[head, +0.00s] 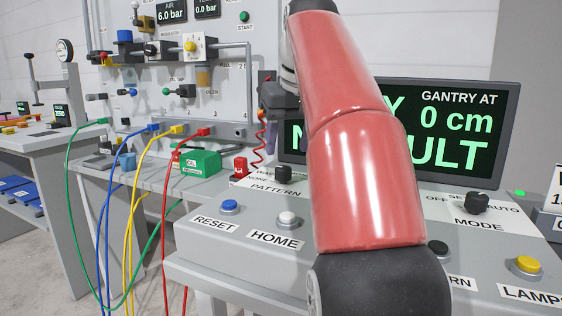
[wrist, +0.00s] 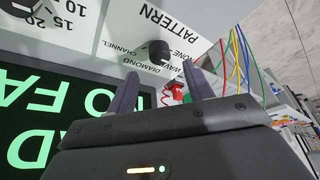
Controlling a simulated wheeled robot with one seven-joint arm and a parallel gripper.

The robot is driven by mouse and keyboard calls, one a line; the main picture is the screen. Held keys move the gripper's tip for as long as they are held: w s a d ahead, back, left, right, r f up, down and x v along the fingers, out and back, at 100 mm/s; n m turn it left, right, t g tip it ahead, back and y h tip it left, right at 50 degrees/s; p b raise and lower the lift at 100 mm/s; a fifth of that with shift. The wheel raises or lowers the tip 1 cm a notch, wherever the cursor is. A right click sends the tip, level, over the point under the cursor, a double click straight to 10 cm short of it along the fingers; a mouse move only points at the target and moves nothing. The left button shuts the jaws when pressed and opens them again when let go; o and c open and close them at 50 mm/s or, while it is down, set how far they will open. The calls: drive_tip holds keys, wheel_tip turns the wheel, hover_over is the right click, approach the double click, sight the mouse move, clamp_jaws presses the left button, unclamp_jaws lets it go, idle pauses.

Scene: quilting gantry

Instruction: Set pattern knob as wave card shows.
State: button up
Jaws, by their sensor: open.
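The black pattern knob (wrist: 158,52) stands on the light panel in the wrist view, with NONE, WAVE, DIAMOND and CHANNEL printed around it. It also shows in the head view (head: 283,174), left of my red arm. I cannot tell for sure which word it points at. My gripper (wrist: 160,76) is open and empty, its two dark fingers apart, with the knob beyond the gap between their tips. In the head view my gripper is partly hidden behind my arm. I cannot make out a wave card in either view.
A display (head: 440,125) stands behind the console, partly hidden by my arm. RESET (head: 229,206) and HOME (head: 288,218) buttons sit in front of the knob. A red block (head: 240,167) with a coiled cord is left of it. The mode knob (head: 477,203) is far right.

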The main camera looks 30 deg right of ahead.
sight(284, 168)
drive_tip(key=x, duration=0.5)
drive_tip(key=shift+f, duration=0.35)
drive_tip(key=shift+c, duration=0.2)
drive_tip(key=c, duration=0.9)
